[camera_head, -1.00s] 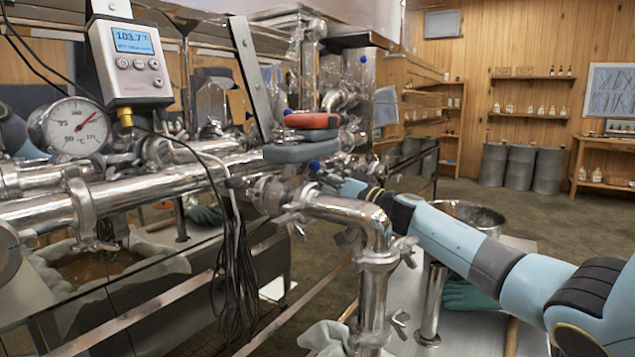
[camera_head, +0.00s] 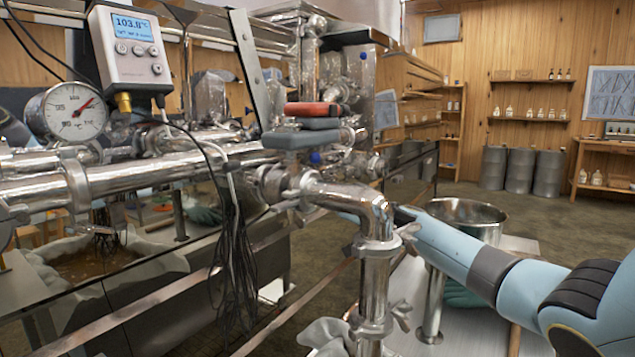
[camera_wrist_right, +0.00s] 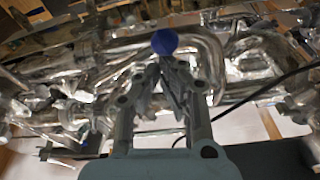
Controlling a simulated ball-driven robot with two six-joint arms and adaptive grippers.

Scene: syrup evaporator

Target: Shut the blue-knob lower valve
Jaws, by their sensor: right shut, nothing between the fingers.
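The blue knob (camera_head: 315,157) shows just below a long grey lever handle (camera_head: 300,140), beside the valve on the shiny pipework. A red handle (camera_head: 313,108) lies just above the grey one. In the right wrist view a round blue knob (camera_wrist_right: 164,42) sits just beyond the fingertips of my right gripper (camera_wrist_right: 168,66). Its fingers are closed together with nothing between them; I cannot tell whether they touch the knob. In the head view my right forearm comes in from the right, and its gripper is hidden behind the pipe elbow. My left gripper is not in view.
A steel pipe elbow (camera_head: 372,205) with wing-nut clamps stands in front of my right wrist. Black cables (camera_head: 232,260) hang left of the valve. A steel pot (camera_head: 466,214) stands behind my forearm. A dial gauge (camera_head: 74,112) and digital thermometer (camera_head: 132,48) are at the left.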

